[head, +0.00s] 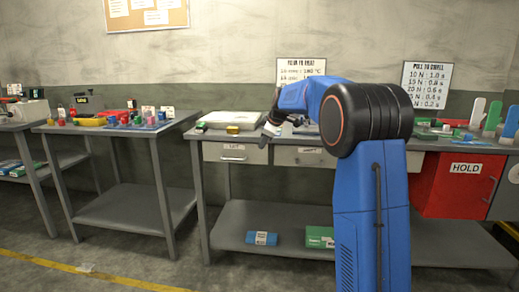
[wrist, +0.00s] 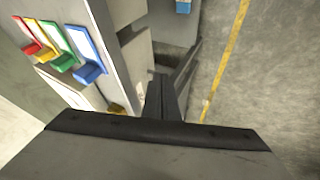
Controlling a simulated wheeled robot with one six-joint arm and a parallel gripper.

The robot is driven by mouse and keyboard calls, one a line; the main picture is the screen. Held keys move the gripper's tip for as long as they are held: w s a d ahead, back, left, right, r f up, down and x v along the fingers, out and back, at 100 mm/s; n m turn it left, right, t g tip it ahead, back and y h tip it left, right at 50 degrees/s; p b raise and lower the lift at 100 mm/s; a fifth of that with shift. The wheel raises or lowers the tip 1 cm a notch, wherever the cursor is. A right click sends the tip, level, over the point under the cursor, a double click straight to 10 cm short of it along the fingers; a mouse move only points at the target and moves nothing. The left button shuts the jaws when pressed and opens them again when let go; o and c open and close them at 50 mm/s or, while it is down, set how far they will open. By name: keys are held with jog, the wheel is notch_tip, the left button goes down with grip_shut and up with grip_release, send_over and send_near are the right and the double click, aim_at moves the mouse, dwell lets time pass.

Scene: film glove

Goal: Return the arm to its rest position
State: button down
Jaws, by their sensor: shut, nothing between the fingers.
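My blue arm (head: 372,190) rises in front of the long workbench in the head view. It bends over to the left at a black joint (head: 366,118). My gripper (head: 270,130) is partly visible at the left end of the arm, over the front part of the bench. In the wrist view my gripper (wrist: 163,88) shows with its dark fingers together and nothing between them. The wrist itself is partly hidden behind the arm in the head view.
The long workbench (head: 236,206) has drawers and a lower shelf with a blue box (head: 261,238) and a green box (head: 320,237). A red HOLD cabinet (head: 459,185) is at right. A table (head: 100,128) with small parts stands left. Floor beside the yellow line (head: 80,272) is mostly clear.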

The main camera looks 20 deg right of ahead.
jog(key=s+a+m+g, duration=0.1)
jog(key=s+a+m, duration=0.3)
jog(key=s, duration=1)
jog(key=s+a+m, duration=0.1)
jog(key=s+a, duration=0.4)
jog(key=s, duration=1)
jog(key=s+a+f+m, duration=0.1)
jog(key=s+f, duration=0.3)
jog(key=s, duration=0.6)
jog(key=s+a+f+m+g, duration=0.1)
jog(key=s+f+m, duration=0.2)
jog(key=s, duration=0.7)
jog(key=s+a+f+m+h, duration=0.1)
jog(key=s+f, duration=0.6)
jog(key=s, duration=0.3)
jog(key=shift+m+g, duration=0.3)
jog(key=shift+m, duration=0.1)
jog(key=shift+s+a, duration=0.1)
jog(key=shift+a, duration=0.05)
